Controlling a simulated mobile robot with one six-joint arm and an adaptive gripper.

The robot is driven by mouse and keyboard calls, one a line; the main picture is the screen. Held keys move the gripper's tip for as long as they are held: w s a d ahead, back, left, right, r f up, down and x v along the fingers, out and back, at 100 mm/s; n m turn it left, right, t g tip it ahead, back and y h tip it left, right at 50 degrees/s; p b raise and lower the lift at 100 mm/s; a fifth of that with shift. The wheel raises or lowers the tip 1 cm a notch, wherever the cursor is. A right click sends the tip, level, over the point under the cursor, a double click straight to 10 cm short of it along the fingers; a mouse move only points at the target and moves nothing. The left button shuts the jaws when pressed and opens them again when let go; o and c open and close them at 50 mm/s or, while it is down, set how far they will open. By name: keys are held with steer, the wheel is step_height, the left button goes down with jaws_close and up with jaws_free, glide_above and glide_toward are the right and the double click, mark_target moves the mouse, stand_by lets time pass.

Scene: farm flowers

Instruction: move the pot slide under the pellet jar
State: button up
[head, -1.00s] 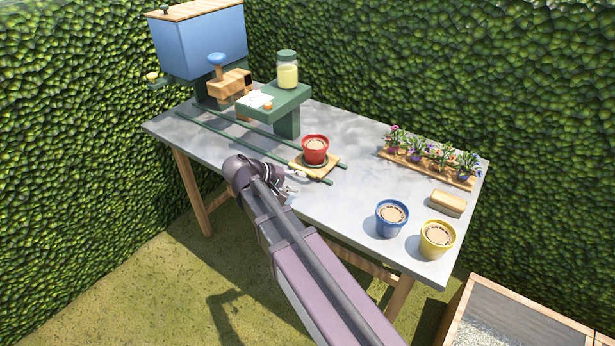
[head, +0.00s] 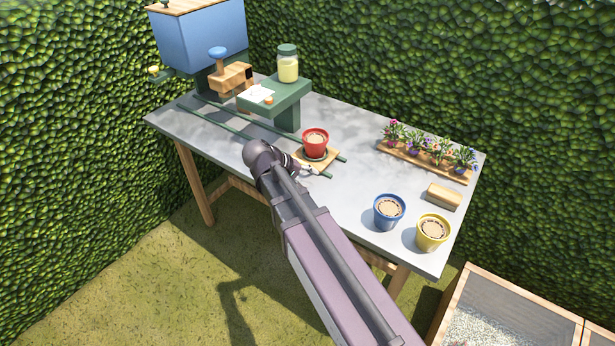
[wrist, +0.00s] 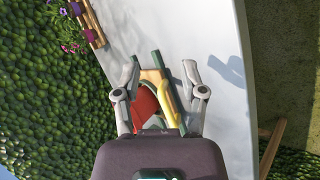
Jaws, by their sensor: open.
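The pot slide (head: 331,155) is a small wooden plate on two green rails, with a red pot (head: 316,143) of soil standing on it. The pellet jar (head: 288,65), glass with a green lid and pale yellow contents, stands on a green stand (head: 287,92) behind and left of the slide. My gripper (head: 309,169) is at the slide's front edge. In the wrist view my gripper (wrist: 160,68) is open, with the slide (wrist: 151,76), the red pot (wrist: 144,103) and a yellow part (wrist: 169,106) showing between its fingers. Contact cannot be told.
A blue hopper (head: 198,40) stands at the back left, with a blue-knobbed wooden block (head: 229,79) before it. A blue pot (head: 388,212), a yellow pot (head: 432,231), a wooden block (head: 443,196) and a flower tray (head: 426,162) are at the right. The rails run left, clear.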

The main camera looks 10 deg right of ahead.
mark_target(300, 161)
steer(key=shift+w+a+f+n+t+h+b, duration=0.35)
steer(key=shift+a+f+t+b, duration=0.25)
steer(key=shift+b, duration=0.55)
steer(key=w+a+n+t+h+b, duration=0.1)
steer(key=a+n+t+b, duration=0.3)
steer(key=a+t+b, duration=0.4)
steer(key=shift+w+a+f+n+b, duration=0.3)
steer(key=shift+w+f+n+b, duration=0.05)
steer(key=shift+w, duration=0.05)
steer(key=shift+w+d, duration=0.1)
steer(key=shift+b+x, duration=1.4)
steer(key=shift+x, duration=5.35)
steer(key=shift+d+r, duration=0.1)
jaws_close()
